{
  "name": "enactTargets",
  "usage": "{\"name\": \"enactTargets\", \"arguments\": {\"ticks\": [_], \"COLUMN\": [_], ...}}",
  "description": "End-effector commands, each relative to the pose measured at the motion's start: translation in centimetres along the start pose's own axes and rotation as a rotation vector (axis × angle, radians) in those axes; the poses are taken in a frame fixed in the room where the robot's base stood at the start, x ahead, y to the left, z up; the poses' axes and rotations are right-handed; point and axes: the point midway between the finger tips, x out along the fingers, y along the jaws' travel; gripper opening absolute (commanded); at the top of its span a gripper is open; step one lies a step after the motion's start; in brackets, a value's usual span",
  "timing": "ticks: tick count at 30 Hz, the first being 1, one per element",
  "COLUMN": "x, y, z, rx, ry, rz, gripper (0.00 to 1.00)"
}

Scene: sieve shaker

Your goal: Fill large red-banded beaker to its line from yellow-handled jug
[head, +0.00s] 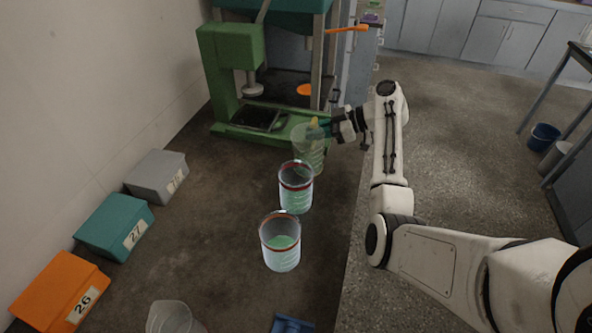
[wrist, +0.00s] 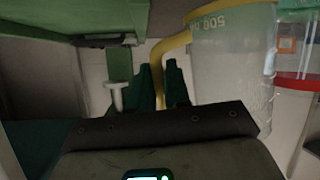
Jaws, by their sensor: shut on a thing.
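My gripper (head: 326,128) is shut on the yellow handle (wrist: 157,68) of a clear jug (head: 309,152), at the front of the green machine. The jug looks roughly upright in the head view; how much liquid it holds is hard to tell. In the wrist view the jug's marked wall (wrist: 232,65) is beside my fingers (wrist: 163,98). A red-banded beaker (head: 296,198) stands just in front of the jug, with pale green liquid in it; its red band (wrist: 298,83) shows at the right of the wrist view. A second beaker (head: 281,255) with an orange-brown band stands nearer, also holding pale green liquid.
A green machine (head: 222,75) stands behind the jug. Orange (head: 60,290), teal (head: 113,226) and grey (head: 157,176) boxes line the left wall. An empty-looking clear vessel (head: 170,318) and a blue item (head: 291,325) lie at the near edge. The bench middle is clear.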

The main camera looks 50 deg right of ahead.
Motion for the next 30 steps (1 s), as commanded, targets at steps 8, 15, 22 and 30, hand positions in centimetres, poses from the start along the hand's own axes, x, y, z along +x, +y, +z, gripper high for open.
{"name": "enactTargets", "arguments": {"ticks": [8,15,22,30], "x": [-2.1,-3.1,-3.8,-4.2], "y": [-0.2,-0.8,-1.6,-2.8], "z": [-5.2,-8.0,-10.1,-11.6], "rx": [-0.127,-0.234,-0.338,-0.459], "ry": [-0.029,-0.055,-0.080,-0.108], "rz": [0.052,0.097,0.141,0.192], "gripper": [0.00,0.00,0.00,0.00]}}
